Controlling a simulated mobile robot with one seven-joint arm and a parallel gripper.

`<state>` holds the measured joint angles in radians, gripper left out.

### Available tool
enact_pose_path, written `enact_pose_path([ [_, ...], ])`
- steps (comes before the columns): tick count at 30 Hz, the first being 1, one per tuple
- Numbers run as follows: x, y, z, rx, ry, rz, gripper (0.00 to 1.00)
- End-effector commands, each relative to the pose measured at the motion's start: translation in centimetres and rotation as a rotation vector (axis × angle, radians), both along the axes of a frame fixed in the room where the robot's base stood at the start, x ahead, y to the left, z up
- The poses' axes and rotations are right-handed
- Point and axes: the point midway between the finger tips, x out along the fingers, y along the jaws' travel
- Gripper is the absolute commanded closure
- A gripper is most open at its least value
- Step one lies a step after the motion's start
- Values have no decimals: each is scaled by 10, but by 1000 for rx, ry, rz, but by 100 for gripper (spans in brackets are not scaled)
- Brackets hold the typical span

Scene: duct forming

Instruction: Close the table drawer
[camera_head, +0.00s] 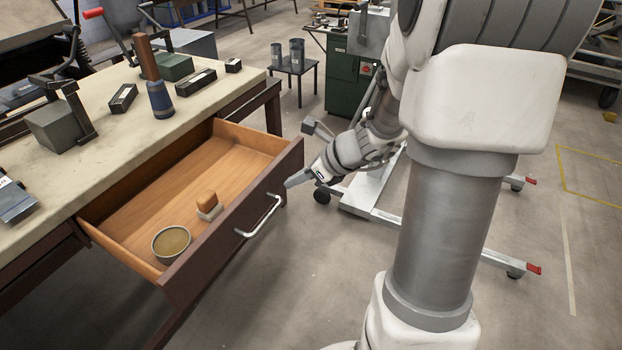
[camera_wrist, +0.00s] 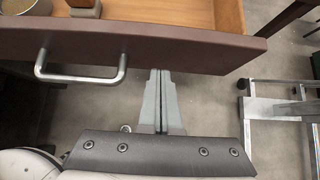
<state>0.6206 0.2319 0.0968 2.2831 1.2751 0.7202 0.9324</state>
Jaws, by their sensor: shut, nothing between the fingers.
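The table drawer (camera_head: 228,225) is pulled well out from the workbench, its dark front panel facing right and its wooden inside showing. A metal bar handle (camera_head: 262,217) is on its front; the handle also shows in the wrist view (camera_wrist: 82,75). My gripper (camera_head: 288,184) is shut and empty, in front of the drawer front near its far end. In the wrist view my gripper (camera_wrist: 160,72) has its fingertips together, close to the drawer front and right of the handle. I cannot tell whether the fingertips touch the panel.
Inside the drawer are a round tin (camera_head: 171,243) and a small wooden-topped block (camera_head: 207,203). The workbench top (camera_head: 120,160) holds a blue-grey cylinder (camera_head: 160,100) and several dark blocks. A wheeled metal frame (camera_head: 400,215) stands behind my arm. Floor in front of the drawer is clear.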

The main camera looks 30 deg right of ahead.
Motion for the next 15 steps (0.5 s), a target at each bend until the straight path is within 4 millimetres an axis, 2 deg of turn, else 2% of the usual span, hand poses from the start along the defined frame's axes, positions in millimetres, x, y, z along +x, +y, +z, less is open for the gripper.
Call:
enact_pose_path([
  [5,9,6,0,1,0,1,100],
  [15,9,7,0,1,0,-1,100],
])
